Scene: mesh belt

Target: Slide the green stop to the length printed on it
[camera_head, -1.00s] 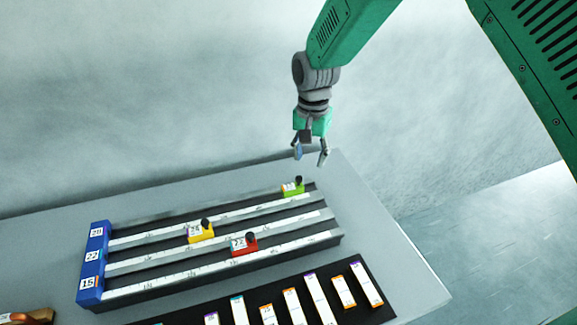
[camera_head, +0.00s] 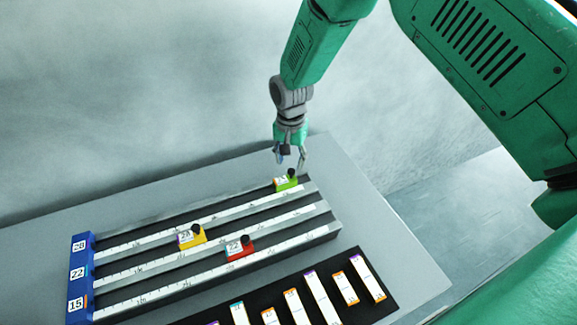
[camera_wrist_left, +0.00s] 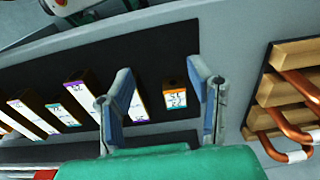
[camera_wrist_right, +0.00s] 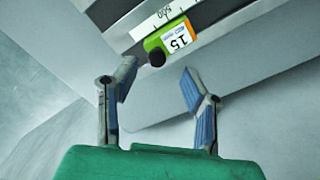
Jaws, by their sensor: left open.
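The green stop (camera_head: 286,184) sits near the far right end of the back rail of the ruled fixture (camera_head: 330,229). In the right wrist view the green stop (camera_wrist_right: 183,36) shows a label reading 15 and a black knob. My right gripper (camera_head: 290,161) is just above and behind it; the right wrist view shows the gripper (camera_wrist_right: 160,72) open and empty, with the knob just beyond the fingertips. My left gripper (camera_wrist_left: 160,72) is open and empty over the black mat, with a small labelled block between its fingers in view, and is out of the head view.
A yellow stop (camera_head: 191,237) reading 28 and a red stop (camera_head: 239,248) reading 22 sit on other rails. A blue end block (camera_head: 80,270) carries 28, 22 and 15. Several labelled blocks lie on the black mat (camera_head: 378,258). Copper pipes (camera_wrist_left: 300,85) lie on wooden pieces.

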